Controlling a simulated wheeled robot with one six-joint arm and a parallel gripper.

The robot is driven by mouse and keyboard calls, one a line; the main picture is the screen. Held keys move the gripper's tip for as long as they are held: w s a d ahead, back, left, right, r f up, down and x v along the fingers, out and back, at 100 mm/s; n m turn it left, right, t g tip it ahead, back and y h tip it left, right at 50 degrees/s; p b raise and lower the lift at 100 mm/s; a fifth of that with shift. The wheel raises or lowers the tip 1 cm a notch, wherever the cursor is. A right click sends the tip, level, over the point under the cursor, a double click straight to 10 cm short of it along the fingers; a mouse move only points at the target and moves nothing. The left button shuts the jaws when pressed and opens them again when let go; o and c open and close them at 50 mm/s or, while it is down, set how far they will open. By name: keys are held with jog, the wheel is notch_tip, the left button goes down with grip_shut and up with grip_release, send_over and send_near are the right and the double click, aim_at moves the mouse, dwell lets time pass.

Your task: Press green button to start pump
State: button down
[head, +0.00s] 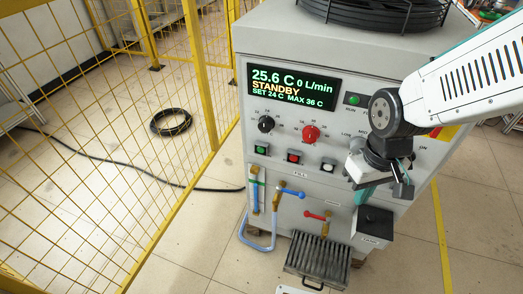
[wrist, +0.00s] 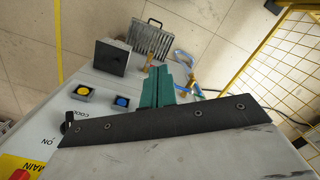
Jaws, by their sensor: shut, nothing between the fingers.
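The green button (head: 261,149) is a small square button on the left of the heater's front panel, below the black knob and display. A red button (head: 293,156) and a white button (head: 328,165) sit to its right. The display (head: 291,87) reads 25.6 C, 0 L/min, STANDBY. My gripper (head: 361,201) is shut and empty in front of the panel's right part, to the right of and lower than the green button, not touching it. In the wrist view my teal fingers (wrist: 155,88) are together; the green button does not show there.
Below the buttons are a blue-handled valve (head: 290,192), a red-handled valve (head: 320,217), a black box (head: 374,224) and a grate (head: 318,261). The wrist view shows a yellow button (wrist: 83,92) and blue button (wrist: 121,102). A yellow mesh fence (head: 110,130) stands left.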

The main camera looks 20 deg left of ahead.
aim_at(261, 149)
jog(key=w+a+f+n+t+y, duration=0.2)
jog(key=w+a+f+n+t, duration=0.15)
jog(key=a+f, duration=0.8)
jog(key=w+a+f+n+t+y, duration=0.2)
jog(key=a+f+n+t+y, duration=0.15)
jog(key=a+f, duration=0.85)
jog(key=w+a+r+n+t+y, duration=0.3)
jog(key=a+r+n+t+y, duration=0.1)
jog(key=a+r+t+y, duration=0.1)
jog(key=shift+w+r+n+t+y, duration=0.3)
jog(key=shift+r+n+t+y, duration=0.1)
jog(key=shift+r+t, duration=0.45)
jog(key=shift+f, duration=0.1)
jog(key=w, duration=0.8)
jog(key=shift+w+d, duration=0.3)
jog(key=shift+w, duration=0.1)
jog(key=shift+w, duration=0.1)
jog(key=shift+w, duration=0.3)
